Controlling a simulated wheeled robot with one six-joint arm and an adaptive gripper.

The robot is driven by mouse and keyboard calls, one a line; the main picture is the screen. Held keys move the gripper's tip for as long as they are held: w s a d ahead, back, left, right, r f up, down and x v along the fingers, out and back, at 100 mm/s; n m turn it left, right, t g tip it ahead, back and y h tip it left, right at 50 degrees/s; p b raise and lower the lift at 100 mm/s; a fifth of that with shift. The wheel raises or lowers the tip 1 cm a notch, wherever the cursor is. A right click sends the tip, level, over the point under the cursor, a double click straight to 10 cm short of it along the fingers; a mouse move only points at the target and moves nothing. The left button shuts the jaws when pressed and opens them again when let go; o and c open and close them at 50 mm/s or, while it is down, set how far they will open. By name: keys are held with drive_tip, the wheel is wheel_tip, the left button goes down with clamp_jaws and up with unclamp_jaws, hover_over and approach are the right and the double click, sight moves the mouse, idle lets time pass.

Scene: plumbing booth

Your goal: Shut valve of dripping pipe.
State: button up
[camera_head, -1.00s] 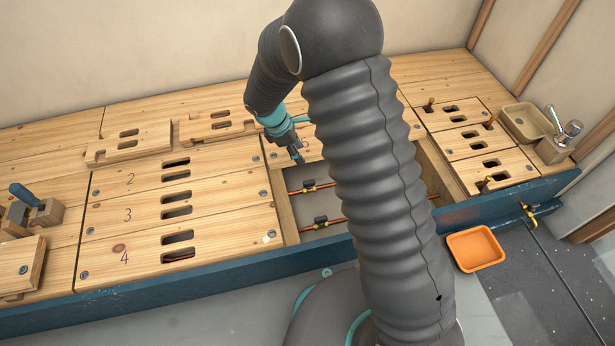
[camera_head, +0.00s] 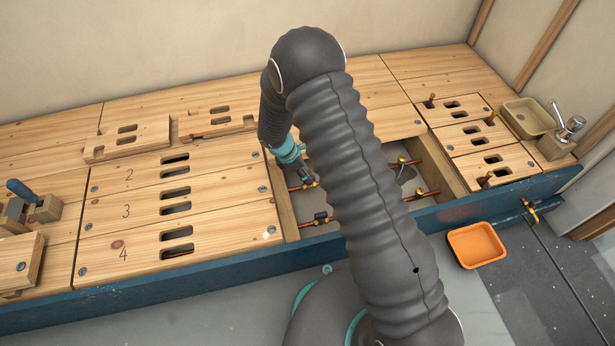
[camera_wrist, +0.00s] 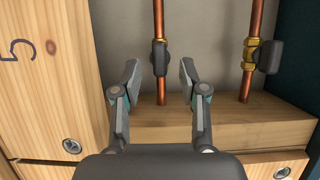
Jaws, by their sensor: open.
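Two copper pipes run side by side in the open bay. In the wrist view, the left pipe (camera_wrist: 158,20) carries a valve with a dark handle (camera_wrist: 160,58). My gripper (camera_wrist: 160,74) is open and empty, with one finger on each side of this pipe just below the handle; contact cannot be told. The right pipe (camera_wrist: 256,18) has a brass valve (camera_wrist: 250,52) with a dark handle (camera_wrist: 270,57) standing off to its right. No drip can be made out.
Two more brass valves (camera_head: 404,162) (camera_head: 420,193) sit at the bay's right side. An orange tray (camera_head: 475,246) lies on the floor. The blue front edge (camera_head: 190,272) bounds the bench.

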drive_tip(key=shift+x, duration=1.4)
clamp_jaws()
drive_tip(key=m+g, duration=0.1)
drive_tip(key=m, duration=0.3)
drive_tip(key=shift+w+m+g+b, duration=0.15)
drive_tip(key=shift+m+g+b, duration=0.15)
drive_tip(key=shift+g+b, duration=0.1)
drive_tip(key=m, duration=0.2)
drive_tip(key=m+g, duration=0.1)
drive_tip(key=m, duration=0.1)
drive_tip(key=shift+w+g+y+b, duration=0.1)
drive_tip(key=shift+g+y+b, duration=0.2)
drive_tip(key=shift+b, duration=0.05)
drive_tip(key=m+g+y, duration=0.1)
drive_tip(key=m, duration=0.4)
drive_tip(key=shift+d+b, duration=0.1)
drive_tip(key=shift+b, duration=0.25)
drive_tip(key=shift+m+g+y, duration=0.5)
drive_tip(key=shift+m+y, duration=0.3)
drive_tip(key=shift+m, duration=1.4)
